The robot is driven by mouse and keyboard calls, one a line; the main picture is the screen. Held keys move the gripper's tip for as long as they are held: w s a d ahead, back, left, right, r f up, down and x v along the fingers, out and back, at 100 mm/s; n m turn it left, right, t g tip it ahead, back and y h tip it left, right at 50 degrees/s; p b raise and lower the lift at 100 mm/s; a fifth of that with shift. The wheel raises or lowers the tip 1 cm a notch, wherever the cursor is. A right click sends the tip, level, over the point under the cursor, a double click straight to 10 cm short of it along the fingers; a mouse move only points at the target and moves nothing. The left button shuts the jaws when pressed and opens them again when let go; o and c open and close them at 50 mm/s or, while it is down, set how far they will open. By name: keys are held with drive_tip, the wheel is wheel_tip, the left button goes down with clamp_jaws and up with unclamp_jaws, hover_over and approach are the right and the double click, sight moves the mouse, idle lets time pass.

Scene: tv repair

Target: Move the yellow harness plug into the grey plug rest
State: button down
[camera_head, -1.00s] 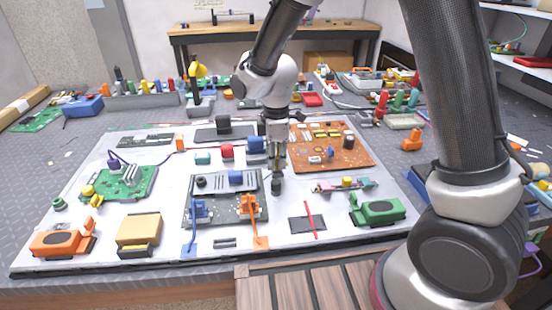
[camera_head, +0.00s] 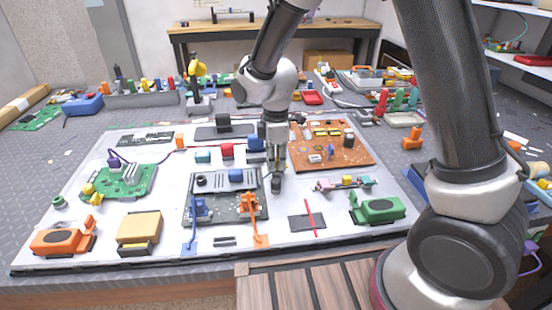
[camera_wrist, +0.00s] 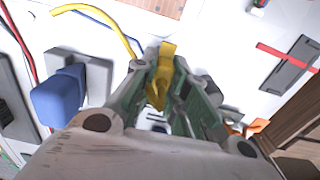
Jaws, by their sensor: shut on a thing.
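My gripper (camera_wrist: 160,95) is shut on the yellow harness plug (camera_wrist: 163,75), which sits between the fingers in the wrist view. In the head view my gripper (camera_head: 275,165) points down over the white mat, right of the grey unit with blue and orange clips. The fingers largely hide the plug there. A small dark grey block (camera_head: 277,183) stands just in front of the fingertips. A grey piece (camera_wrist: 210,88) shows beside the right finger in the wrist view. It may be the grey plug rest, but I cannot tell for certain.
A yellow cable (camera_wrist: 100,20) arcs near the gripper. A blue connector on a grey base (camera_wrist: 60,95) stands to its left in the wrist view. The brown board (camera_head: 340,155) lies behind right. A red strip on a dark pad (camera_head: 309,220) lies in front.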

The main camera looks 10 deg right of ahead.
drive_tip(key=shift+f, duration=0.55)
drive_tip(key=c, duration=1.3)
unclamp_jaws()
drive_tip(key=shift+c, duration=0.2)
wheel_tip(320, 180, up, 12)
